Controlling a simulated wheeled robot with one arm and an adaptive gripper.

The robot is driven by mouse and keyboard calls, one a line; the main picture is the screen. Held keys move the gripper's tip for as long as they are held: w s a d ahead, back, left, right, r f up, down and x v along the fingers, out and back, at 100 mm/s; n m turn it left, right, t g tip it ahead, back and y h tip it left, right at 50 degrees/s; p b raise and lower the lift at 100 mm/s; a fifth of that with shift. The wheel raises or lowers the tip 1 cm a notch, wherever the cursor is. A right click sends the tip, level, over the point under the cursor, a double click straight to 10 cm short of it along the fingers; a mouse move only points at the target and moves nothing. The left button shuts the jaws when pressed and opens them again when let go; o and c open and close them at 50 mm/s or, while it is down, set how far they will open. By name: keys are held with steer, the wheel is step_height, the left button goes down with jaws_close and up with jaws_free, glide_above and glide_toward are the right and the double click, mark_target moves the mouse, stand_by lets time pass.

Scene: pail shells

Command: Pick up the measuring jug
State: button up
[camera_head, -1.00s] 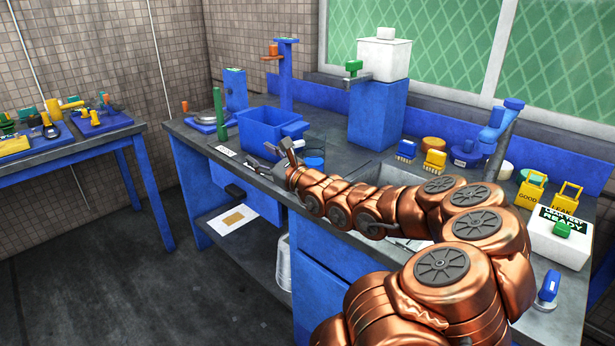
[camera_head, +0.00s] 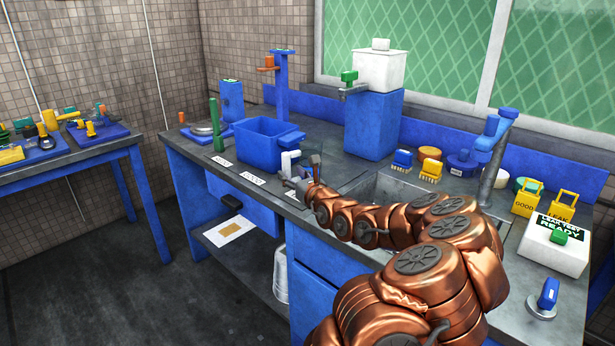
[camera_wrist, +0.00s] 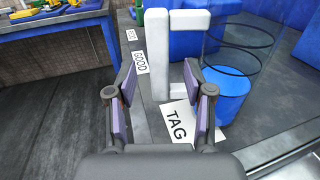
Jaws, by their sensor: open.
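The measuring jug (camera_wrist: 222,92) shows in the wrist view as a clear cylinder with blue at the bottom. Its white squared handle (camera_wrist: 157,55) is on the left side of the jug. In the head view the white handle (camera_head: 287,161) shows beside the blue bin; the clear body is hard to make out there. My gripper (camera_wrist: 160,78) is open, with one finger on each side of the handle in the picture. It also shows at the bench edge in the head view (camera_head: 302,173). I cannot tell whether a finger touches the handle.
A blue bin (camera_head: 262,150) stands left of the jug. A white paper tag (camera_wrist: 178,122) lies below the handle on the grey bench. A blue stand with a white tank (camera_head: 382,70) is behind. The sink (camera_head: 385,190) lies to the right.

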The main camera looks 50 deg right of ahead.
mark_target(288, 171)
steer(key=shift+p+x, duration=0.3)
steer(key=shift+x, duration=1.45)
jaws_close()
